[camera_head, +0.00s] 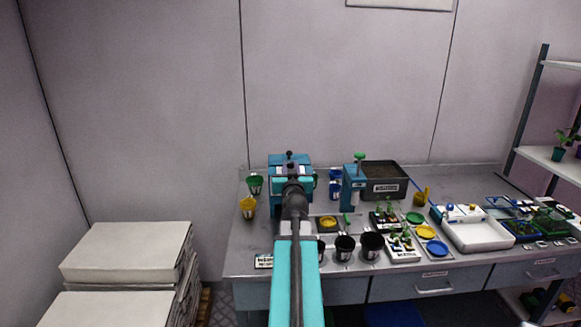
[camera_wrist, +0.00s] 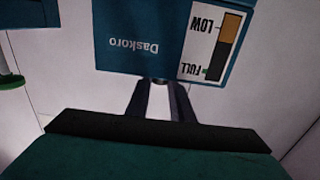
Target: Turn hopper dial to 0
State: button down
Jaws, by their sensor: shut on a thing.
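The hopper (camera_head: 281,162) is a teal box at the back left of the bench, partly hidden behind my arm. In the wrist view its teal face (camera_wrist: 125,72) fills the top, with the upside-down word "Daskoro" and a LOW to FULL level strip (camera_wrist: 212,45). My gripper (camera_wrist: 160,84) is at the edge of this face, its two dark fingers closed around a small grey piece, apparently the hopper dial (camera_wrist: 160,80). The fingers hide most of the dial, and its numbers and pointer cannot be read. In the head view my arm covers the grip.
A teal stand with a green top (camera_head: 354,190) is right of the hopper, before a dark soil bin (camera_head: 398,172). Green (camera_head: 255,184) and yellow (camera_head: 248,206) cups stand at left. Black pots (camera_head: 345,248), seedling trays and a white tray (camera_head: 480,235) crowd the bench.

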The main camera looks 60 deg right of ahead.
aim_at(290, 166)
jog(key=shift+f, duration=0.15)
jog(key=c, duration=1.6)
grip_release()
jog(key=shift+o, duration=0.2)
jog(key=shift+s+a, duration=0.1)
jog(key=shift+a, duration=0.05)
jog(key=shift+v, duration=1.15)
jog(key=shift+s+a+b, duration=0.1)
jog(key=shift+a+b, duration=0.05)
jog(key=shift+b, duration=0.3)
jog(key=shift+a+b, duration=0.1)
jog(key=shift+b, duration=0.6)
jog(key=a+b, duration=0.1)
jog(key=b, duration=0.2)
jog(key=shift+s+b, duration=0.15)
jog(key=shift+b, duration=0.15)
jog(key=b, duration=0.3)
jog(key=shift+s+a, duration=0.25)
jog(key=shift+s, duration=0.15)
jog(key=shift+s+a+b, duration=0.2)
jog(key=shift+s+b, duration=0.05)
jog(key=shift+b, duration=0.65)
